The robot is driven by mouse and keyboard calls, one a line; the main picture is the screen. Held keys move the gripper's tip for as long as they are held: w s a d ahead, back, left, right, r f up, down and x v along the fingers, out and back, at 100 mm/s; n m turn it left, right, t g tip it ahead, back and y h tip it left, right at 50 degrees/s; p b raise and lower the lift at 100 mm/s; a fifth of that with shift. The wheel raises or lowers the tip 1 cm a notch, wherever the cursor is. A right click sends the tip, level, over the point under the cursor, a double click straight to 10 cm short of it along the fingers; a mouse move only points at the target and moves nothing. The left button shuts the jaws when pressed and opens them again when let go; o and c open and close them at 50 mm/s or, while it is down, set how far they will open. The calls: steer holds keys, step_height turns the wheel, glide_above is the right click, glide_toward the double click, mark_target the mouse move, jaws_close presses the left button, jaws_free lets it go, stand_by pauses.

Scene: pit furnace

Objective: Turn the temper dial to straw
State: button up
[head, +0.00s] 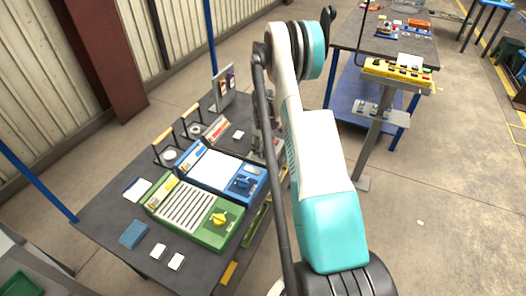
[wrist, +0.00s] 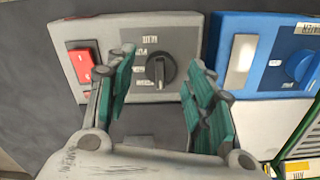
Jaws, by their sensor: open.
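A black round dial (wrist: 161,70) with a raised grip sits on the dark grey face of a grey control box (wrist: 192,20) in the wrist view. Small white labels (wrist: 142,52) lie above and left of the dial, too blurred to read, so I cannot tell its setting. My gripper (wrist: 160,62) is open, with one green-padded finger on either side of the dial in the picture. No contact with the dial shows, and the remaining gap in depth is unclear. In the head view my arm hides most of the gripper and the dial.
A red switch (wrist: 84,68) is left of the dial and a blue unit (wrist: 230,70) is to the right. On the dark bench (head: 110,222) in the head view stand a green unit with a yellow knob (head: 219,218) and a blue unit (head: 208,168). A yellow control pedestal (head: 396,74) stands beyond.

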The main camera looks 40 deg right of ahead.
steer(key=shift+f, duration=0.65)
steer(key=c, duration=1.1)
steer(key=shift+o, duration=0.2)
steer(key=shift+m+b, duration=0.3)
steer(key=m+b, duration=0.1)
steer(key=m, duration=0.1)
steer(key=shift+m, duration=0.3)
steer(key=shift+m+b, duration=1)
steer(key=shift+m, duration=1.2)
